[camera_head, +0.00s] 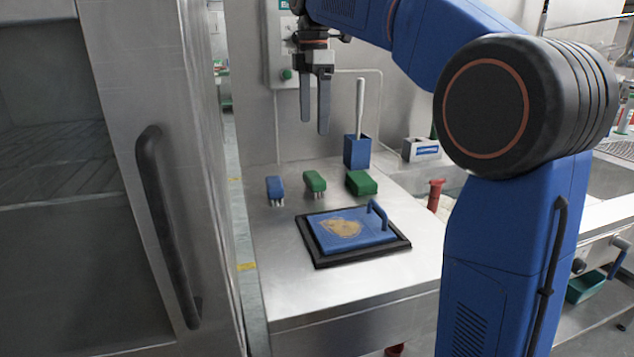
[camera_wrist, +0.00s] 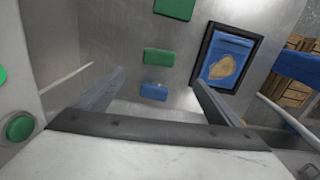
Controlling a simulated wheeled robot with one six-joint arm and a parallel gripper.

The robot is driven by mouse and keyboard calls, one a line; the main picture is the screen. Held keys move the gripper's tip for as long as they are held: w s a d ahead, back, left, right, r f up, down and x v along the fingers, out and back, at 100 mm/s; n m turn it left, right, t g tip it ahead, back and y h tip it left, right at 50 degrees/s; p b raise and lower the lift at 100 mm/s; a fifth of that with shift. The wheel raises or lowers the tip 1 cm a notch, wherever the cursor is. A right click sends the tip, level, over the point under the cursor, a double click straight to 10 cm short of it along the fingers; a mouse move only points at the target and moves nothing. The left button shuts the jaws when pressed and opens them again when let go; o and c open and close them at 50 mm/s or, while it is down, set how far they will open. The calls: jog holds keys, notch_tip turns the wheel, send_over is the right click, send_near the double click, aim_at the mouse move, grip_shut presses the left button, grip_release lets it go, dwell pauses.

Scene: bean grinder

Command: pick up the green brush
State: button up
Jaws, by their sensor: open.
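The green brush (camera_head: 315,182) lies on the steel table between a blue brush (camera_head: 274,187) and a green block (camera_head: 361,183). Pale bristles show under its near end. My gripper (camera_head: 315,126) is open and empty, pointing down, high above the table. In the wrist view the green brush (camera_wrist: 158,57) appears beyond my gripper (camera_wrist: 158,78), with the blue brush (camera_wrist: 154,91) nearer the jaws and the green block (camera_wrist: 175,8) at the top edge. Nothing touches the fingers.
A blue-lidded black tray (camera_head: 403,244) with a tan patch lies in front of the brushes. A blue holder (camera_head: 356,152) with a white upright handle stands behind. A steel door with a black handle (camera_head: 165,225) rises at left. Bare table (camera_head: 290,290) lies at the front.

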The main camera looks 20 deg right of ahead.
send_near(314, 175)
jog(key=f, duration=0.5)
jog(key=shift+s+a, duration=0.1)
jog(key=shift+s, duration=0.2)
jog(key=shift+w+f, duration=0.15)
jog(key=shift+f, duration=2.55)
jog(key=c, duration=1.2)
